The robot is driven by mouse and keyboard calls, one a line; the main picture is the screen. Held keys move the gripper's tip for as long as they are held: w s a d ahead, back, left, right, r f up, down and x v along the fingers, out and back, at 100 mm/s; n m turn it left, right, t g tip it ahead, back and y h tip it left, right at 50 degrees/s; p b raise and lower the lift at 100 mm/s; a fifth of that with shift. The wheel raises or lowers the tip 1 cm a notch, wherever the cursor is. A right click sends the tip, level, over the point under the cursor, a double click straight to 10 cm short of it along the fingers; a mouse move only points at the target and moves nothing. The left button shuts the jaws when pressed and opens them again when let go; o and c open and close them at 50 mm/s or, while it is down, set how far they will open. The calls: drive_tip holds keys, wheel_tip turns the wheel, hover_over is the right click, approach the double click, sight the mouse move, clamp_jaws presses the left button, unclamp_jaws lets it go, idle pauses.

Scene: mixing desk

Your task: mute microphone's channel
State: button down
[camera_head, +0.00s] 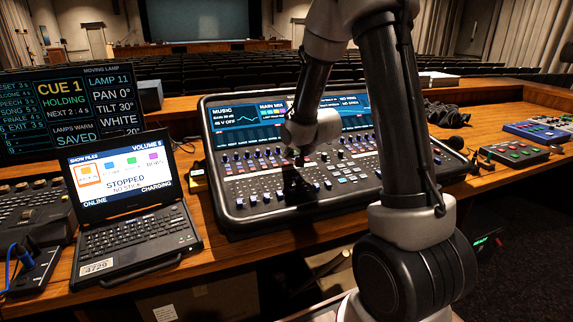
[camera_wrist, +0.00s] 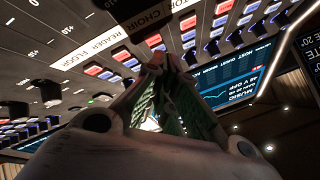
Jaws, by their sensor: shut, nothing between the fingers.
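The mixing desk (camera_head: 232,203) is a large dark console with two lit blue screens along its back and rows of knobs, buttons and faders. My gripper (camera_head: 300,160) is shut and empty, low over the middle of the desk. In the wrist view my gripper (camera_wrist: 158,60) has its fingertips together in front of a row of red and blue buttons (camera_wrist: 122,55). Channel labels there read READER FLOOR (camera_wrist: 92,50) and CHOIR (camera_wrist: 150,20). I cannot tell whether the tips touch the panel. My fingers hide part of it, and no microphone label is readable.
A laptop (camera_head: 128,237) reading STOPPED stands left of the desk, before a large cue monitor (camera_head: 70,105). Small pedal-like boxes (camera_head: 515,153) and dark headphones (camera_head: 447,115) lie to the right. Fader caps (camera_wrist: 48,92) stand up from the panel near my fingers.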

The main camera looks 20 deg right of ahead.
sight(291, 166)
drive_tip(key=r, duration=0.5)
drive_tip(key=shift+s, duration=0.25)
idle(1.1)
drive_tip(key=s+r+n+g, duration=0.1)
drive_tip(key=s+r+n, duration=0.1)
drive_tip(key=s+r, duration=0.35)
drive_tip(key=s+r+n+g, duration=0.1)
drive_tip(key=s+r+g, duration=0.15)
drive_tip(key=s, duration=0.65)
drive_tip(key=s+r+n+g, duration=0.1)
drive_tip(key=s+n, duration=0.4)
drive_tip(key=s, duration=1.7)
drive_tip(key=shift+s+a+r+g, duration=0.15)
drive_tip(key=shift+a+r+g, duration=0.15)
drive_tip(key=shift+g, duration=0.55)
